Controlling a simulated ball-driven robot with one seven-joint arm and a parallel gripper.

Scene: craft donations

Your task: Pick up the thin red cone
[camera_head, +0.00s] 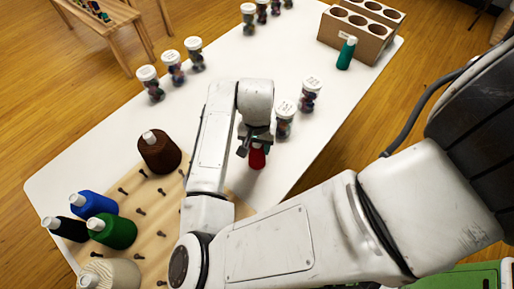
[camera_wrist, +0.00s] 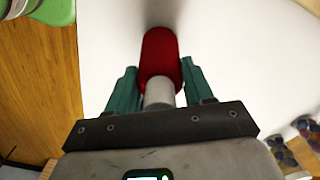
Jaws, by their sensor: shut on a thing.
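The thin red cone (camera_head: 258,158) is a red thread spool with a pale top, near the middle of the white table. It also shows in the wrist view (camera_wrist: 160,58), with its pale tip (camera_wrist: 159,92) toward my gripper. My gripper (camera_wrist: 157,85) has a green finger on each side of the cone's upper end and is shut on it. In the head view my gripper (camera_head: 255,140) comes down over the cone from above. I cannot tell whether the cone's base touches the table.
A pegged wooden board (camera_head: 152,218) lies at the near left, with brown (camera_head: 160,153), blue (camera_head: 93,204), green (camera_head: 114,231), black and cream cones around it. Jars (camera_head: 284,122) stand close behind my gripper. A thin green cone (camera_head: 347,54) stands beside a cardboard holed box (camera_head: 354,36).

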